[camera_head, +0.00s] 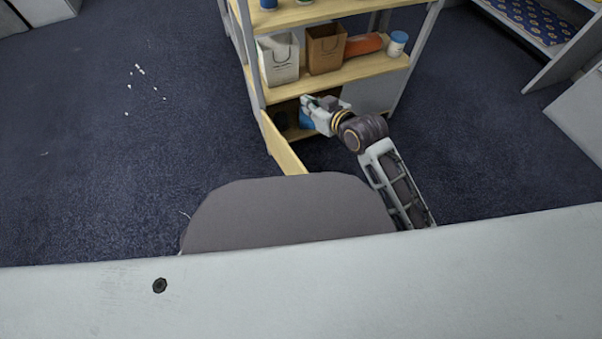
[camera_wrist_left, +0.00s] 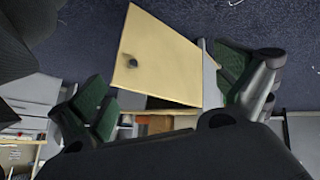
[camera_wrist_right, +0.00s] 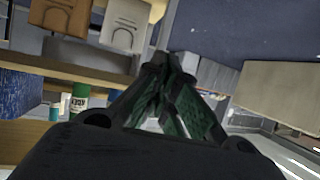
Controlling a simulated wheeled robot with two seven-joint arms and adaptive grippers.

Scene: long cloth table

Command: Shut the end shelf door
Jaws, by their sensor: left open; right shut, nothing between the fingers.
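The shelf door (camera_head: 285,147) is a pale wooden panel at the lower left of the shelf unit (camera_head: 345,74). It stands open, swung out toward me, seen nearly edge-on. In the left wrist view its face (camera_wrist_left: 165,60) shows a small dark round knob (camera_wrist_left: 131,62). My left gripper (camera_wrist_left: 165,95) is open, with the door seen beyond and between its fingers; contact cannot be told. It is hidden in the head view. My right gripper (camera_head: 308,103) is shut and empty in front of the low compartment, right of the door; its fingertips also show in the right wrist view (camera_wrist_right: 170,65).
A white bin (camera_head: 279,64), a brown bin (camera_head: 325,50), an orange item (camera_head: 363,44) and a white jar (camera_head: 397,43) stand on the shelf above. A blue object shows in the low compartment.

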